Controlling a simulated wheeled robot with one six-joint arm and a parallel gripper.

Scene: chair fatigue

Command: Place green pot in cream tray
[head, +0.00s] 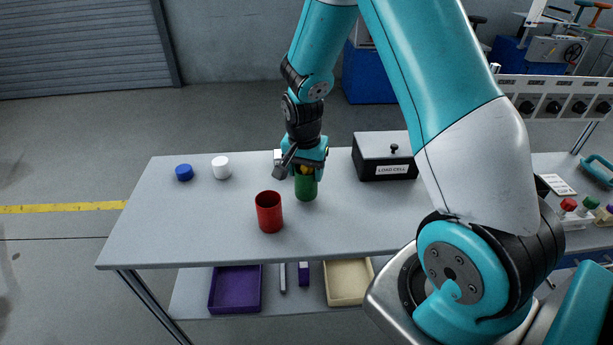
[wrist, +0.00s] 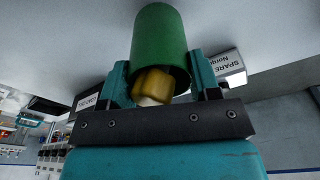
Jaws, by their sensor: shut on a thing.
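The green pot (head: 306,188) is upright at the middle of the table, with a yellow thing (wrist: 153,84) showing in its open mouth. It also shows in the wrist view (wrist: 160,40), between the two fingers. My gripper (head: 304,172) comes down from above and is shut on the pot near its rim. I cannot tell whether the pot's base touches the table. The cream tray (head: 346,301) is on the lower shelf, below the table's front edge, and its visible part looks empty. The tabletop hides its back part.
A red cup (head: 269,213) stands just front-left of the pot. A black load cell box (head: 385,170) is right of my gripper. A purple tray (head: 235,306) and small blocks share the shelf.

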